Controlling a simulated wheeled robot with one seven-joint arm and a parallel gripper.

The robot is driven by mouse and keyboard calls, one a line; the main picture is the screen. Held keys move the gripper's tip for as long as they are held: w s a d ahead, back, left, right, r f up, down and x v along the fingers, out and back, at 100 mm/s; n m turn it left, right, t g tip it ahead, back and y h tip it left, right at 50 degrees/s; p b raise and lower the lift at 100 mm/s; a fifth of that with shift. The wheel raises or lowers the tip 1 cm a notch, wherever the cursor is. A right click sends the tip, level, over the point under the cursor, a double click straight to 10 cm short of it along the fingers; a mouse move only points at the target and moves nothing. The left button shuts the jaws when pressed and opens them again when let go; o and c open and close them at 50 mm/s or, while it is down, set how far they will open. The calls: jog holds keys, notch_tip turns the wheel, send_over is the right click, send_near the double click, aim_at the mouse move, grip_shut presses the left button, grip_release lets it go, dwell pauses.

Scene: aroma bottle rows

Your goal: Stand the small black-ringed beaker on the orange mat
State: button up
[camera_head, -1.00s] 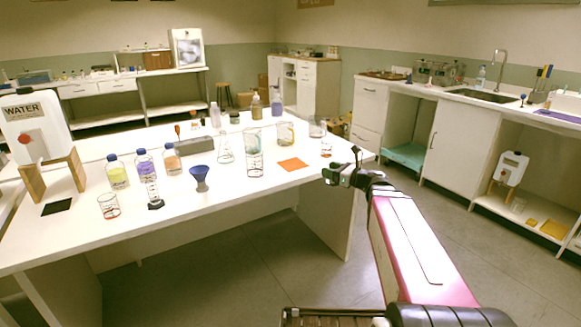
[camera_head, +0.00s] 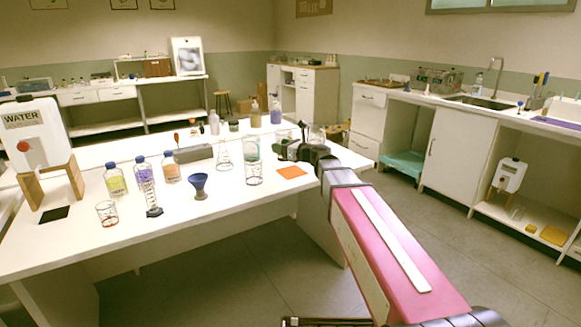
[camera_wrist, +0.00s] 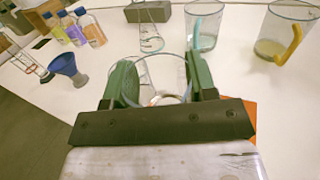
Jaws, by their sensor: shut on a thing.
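My gripper (camera_head: 290,148) is low over the white table's right part, behind the orange mat (camera_head: 291,172) in the head view. In the wrist view my gripper's green fingers (camera_wrist: 160,84) are shut on a clear glass beaker (camera_wrist: 164,70) between them. Its ring colour is not clear, and its lower part is partly hidden by the gripper. I cannot tell whether its base touches the table. In the wrist view a corner of the orange mat (camera_wrist: 251,108) shows right of the gripper. The mat's visible part is bare in the head view.
A teal-handled beaker (camera_wrist: 203,26) and a yellow-handled beaker (camera_wrist: 285,38) stand beyond the held one. A conical flask (camera_wrist: 151,32) and blue funnel (camera_wrist: 66,66) stand to the left. Another small beaker (camera_head: 107,213) is at the table's front left.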

jog(key=w+d+f, duration=0.1)
jog(key=w+f, duration=0.1)
jog(key=w, duration=0.1)
jog(key=w+f, duration=0.2)
jog(key=w, duration=0.1)
jog(key=w+d+f, duration=0.1)
jog(key=w+f, duration=0.1)
jog(key=w, duration=0.1)
jog(key=shift+w+d, duration=0.3)
jog(key=shift+w, duration=0.05)
jog(key=shift+f, duration=2.05)
jog(key=o, duration=0.9)
jog(key=shift+f, duration=0.1)
jog(key=shift+s+d, duration=0.25)
jog(key=shift+d, duration=0.05)
jog(key=v, duration=1.1)
jog(key=shift+d, duration=0.15)
